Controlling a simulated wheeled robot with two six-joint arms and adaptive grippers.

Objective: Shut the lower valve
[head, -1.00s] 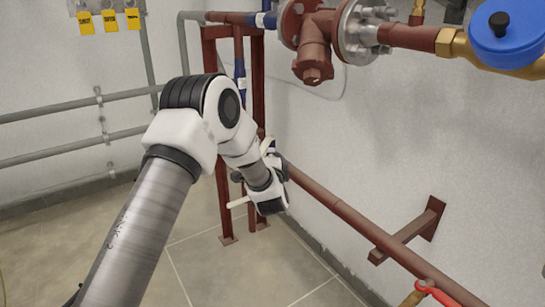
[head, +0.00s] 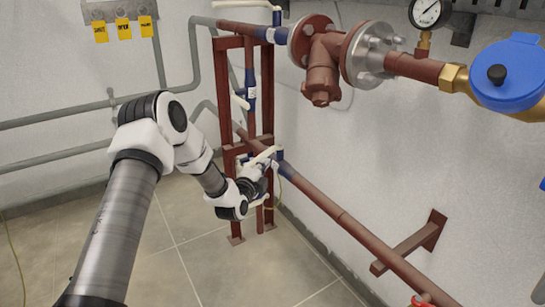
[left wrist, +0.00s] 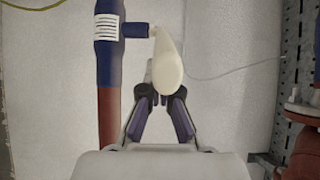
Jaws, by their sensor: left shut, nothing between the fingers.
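The lower valve (head: 285,166) is a blue body on the lower red pipe, with a cream lever (head: 262,156) on its stem. In the left wrist view the blue body (left wrist: 108,35) carries a white label, and the cream lever (left wrist: 168,62) hangs from its stem. My left gripper (head: 266,168) is at the lever in the head view. In the left wrist view the left gripper (left wrist: 153,80) is shut and empty, its tips close to the lever's free end and partly hidden by it. I cannot tell if they touch. My right gripper is not in view.
A red frame (head: 225,90) stands behind my left arm and carries another blue valve (head: 250,95) above. A flanged red pipe fitting (head: 323,65) and a blue meter (head: 512,75) are at upper right. A wall bracket (head: 410,245) lies near the lower pipe. The floor is clear.

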